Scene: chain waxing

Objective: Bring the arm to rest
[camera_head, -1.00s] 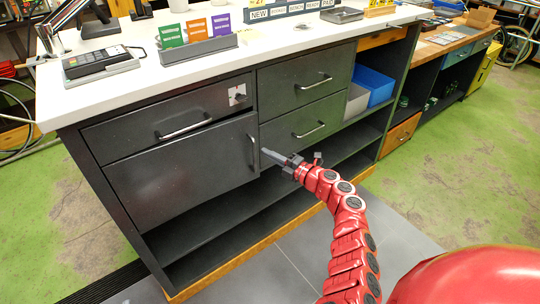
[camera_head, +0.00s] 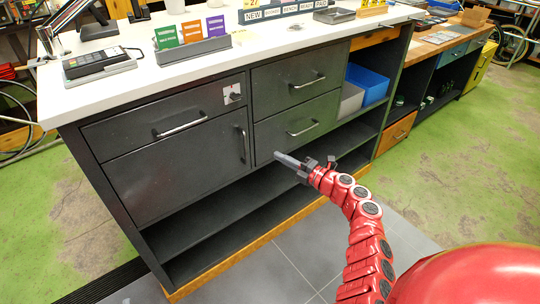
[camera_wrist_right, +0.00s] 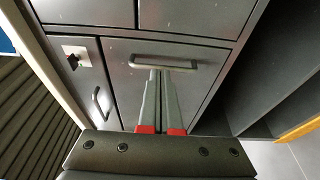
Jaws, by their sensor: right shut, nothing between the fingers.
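My right gripper (camera_head: 278,155) is shut and empty, out in front of the dark cabinet (camera_head: 160,180). The door looks flush with the front. My left gripper is not in view.
A white counter (camera_head: 200,65) tops the cabinet, holding a card terminal (camera_head: 95,63) and a rack of coloured cards (camera_head: 192,45). Open shelves (camera_head: 215,230) lie below. Grey tiled floor (camera_head: 285,270) lies clear in front.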

